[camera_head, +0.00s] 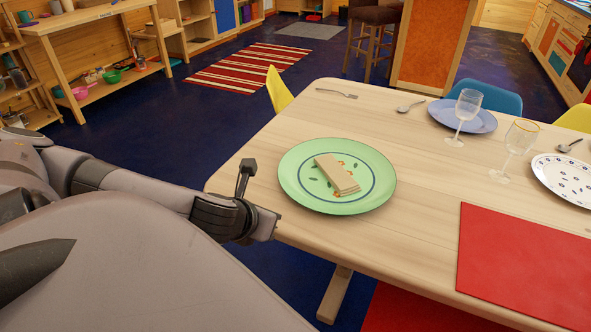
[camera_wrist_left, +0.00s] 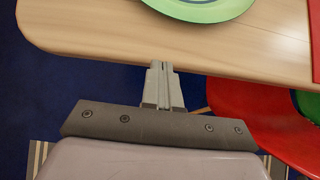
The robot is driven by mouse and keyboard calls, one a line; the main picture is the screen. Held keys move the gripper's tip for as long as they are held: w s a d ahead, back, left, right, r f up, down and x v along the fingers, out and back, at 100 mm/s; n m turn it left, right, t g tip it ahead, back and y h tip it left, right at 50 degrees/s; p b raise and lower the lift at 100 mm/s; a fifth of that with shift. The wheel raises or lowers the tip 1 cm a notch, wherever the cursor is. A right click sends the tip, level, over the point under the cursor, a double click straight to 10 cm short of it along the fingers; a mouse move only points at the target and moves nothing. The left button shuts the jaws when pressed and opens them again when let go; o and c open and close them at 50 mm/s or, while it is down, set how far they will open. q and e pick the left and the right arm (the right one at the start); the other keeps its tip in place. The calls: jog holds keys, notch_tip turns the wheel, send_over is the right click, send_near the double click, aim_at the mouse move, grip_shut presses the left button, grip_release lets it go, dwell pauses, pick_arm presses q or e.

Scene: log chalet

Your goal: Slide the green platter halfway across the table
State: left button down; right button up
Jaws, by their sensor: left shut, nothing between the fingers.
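The green platter (camera_head: 292,179) lies flat on the near left part of the pale wooden table (camera_head: 420,240). It has a dark ring, a leaf and orange pattern, and a folded beige napkin (camera_head: 337,174) on it. My left gripper (camera_head: 272,227) is at the table's near left edge, short of the platter and apart from it. In the left wrist view its fingers (camera_wrist_left: 160,68) are together and empty, overlapping the table edge (camera_wrist_left: 100,58). The platter's rim (camera_wrist_left: 205,12) shows at the top there. My right gripper is in neither view.
A red placemat (camera_head: 520,260) lies right of the platter. A fork (camera_head: 337,93), a spoon (camera_head: 410,106), a blue plate (camera_head: 480,118), two glasses (camera_head: 465,112) and a white patterned plate (camera_head: 570,177) stand farther off. Bare wood separates the platter from these.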

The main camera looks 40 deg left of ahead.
pick_arm(q)
jog(key=b+x, duration=0.1)
jog(key=x, duration=0.8)
jog(key=shift+w+f, duration=0.15)
jog(key=shift+w+a, duration=0.2)
jog(key=shift+w, duration=0.4)
jog(key=shift+w+a, duration=0.2)
jog(key=shift+w, duration=0.35)
jog(key=shift+w+a, duration=0.25)
jog(key=shift+w, duration=0.55)
